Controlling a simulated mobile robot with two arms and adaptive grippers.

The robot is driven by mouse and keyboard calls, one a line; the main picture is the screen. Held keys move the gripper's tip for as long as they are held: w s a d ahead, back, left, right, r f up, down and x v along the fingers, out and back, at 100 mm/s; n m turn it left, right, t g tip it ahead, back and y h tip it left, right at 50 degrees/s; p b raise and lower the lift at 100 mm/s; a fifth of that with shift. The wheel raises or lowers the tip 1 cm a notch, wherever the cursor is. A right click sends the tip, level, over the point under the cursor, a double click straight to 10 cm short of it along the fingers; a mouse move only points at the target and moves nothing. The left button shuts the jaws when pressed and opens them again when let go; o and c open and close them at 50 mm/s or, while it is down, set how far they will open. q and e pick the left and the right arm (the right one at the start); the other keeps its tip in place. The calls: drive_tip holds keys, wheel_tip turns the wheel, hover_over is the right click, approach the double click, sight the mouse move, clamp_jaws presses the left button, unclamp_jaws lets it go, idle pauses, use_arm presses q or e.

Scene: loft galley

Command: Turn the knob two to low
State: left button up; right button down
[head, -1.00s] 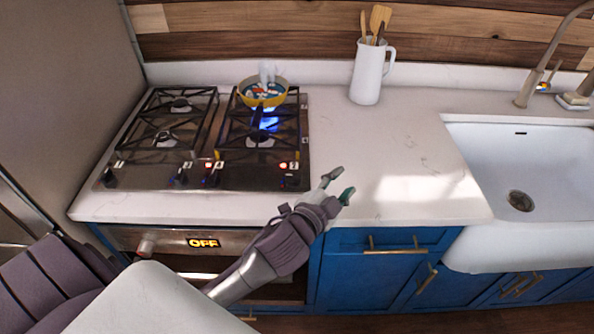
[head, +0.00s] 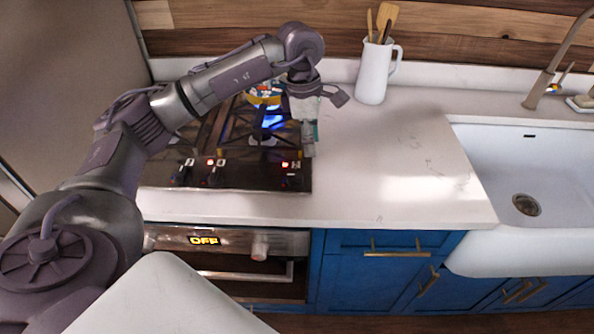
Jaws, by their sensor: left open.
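Red lights glow above the middle and right knobs. The number labels are too small to read surely, so I cannot tell which is knob two. My left gripper (head: 309,139) is open and points down at the cooktop's right edge, above and a little right of the right knob, apparently holding nothing. My right gripper is out of view.
A white jug (head: 372,75) with wooden utensils stands behind. The oven panel (head: 225,240) reads OFF. The counter (head: 390,150) between cooktop and sink (head: 480,165) is clear.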

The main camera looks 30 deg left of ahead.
use_arm(q)
drive_tip(key=r+y, duration=0.1)
drive_tip(key=y, duration=0.1)
hover_over(295, 175)
wheel_tip(295, 175, down, 13)
drive_tip(key=p, duration=0.4)
drive_tip(key=shift+f, duration=0.15)
clamp_jaws()
